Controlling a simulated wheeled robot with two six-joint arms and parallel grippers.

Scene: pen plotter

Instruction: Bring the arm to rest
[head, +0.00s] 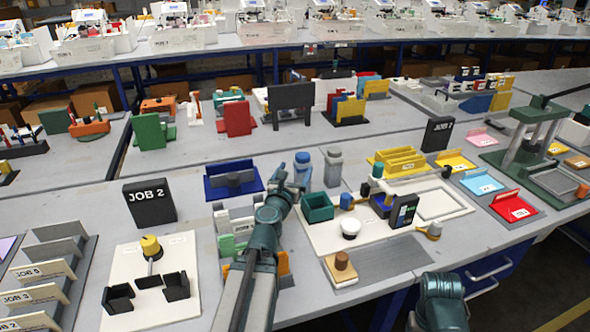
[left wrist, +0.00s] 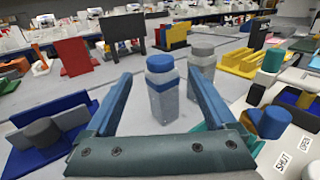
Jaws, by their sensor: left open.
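My left arm reaches in from the bottom of the head view. Its left gripper (head: 293,178) is over the middle of the near table, with its jaws open and nothing held. In the left wrist view the two blue fingers (left wrist: 160,84) stand apart. A clear bottle with a blue cap (left wrist: 163,92) shows upright in the gap beyond them; it also shows in the head view (head: 303,160). Whether a finger touches it, I cannot tell. A grey-capped bottle (head: 333,167) stands just right of it. A teal part of my right arm shows at the bottom right; its gripper is out of view.
A blue tray with a grey knob (head: 234,192) lies left of the gripper. A green open box (head: 317,208) stands close on its right. A black JOB 2 sign (head: 149,202) and a black-and-yellow fixture stand further left. A green press (head: 530,135) is at far right.

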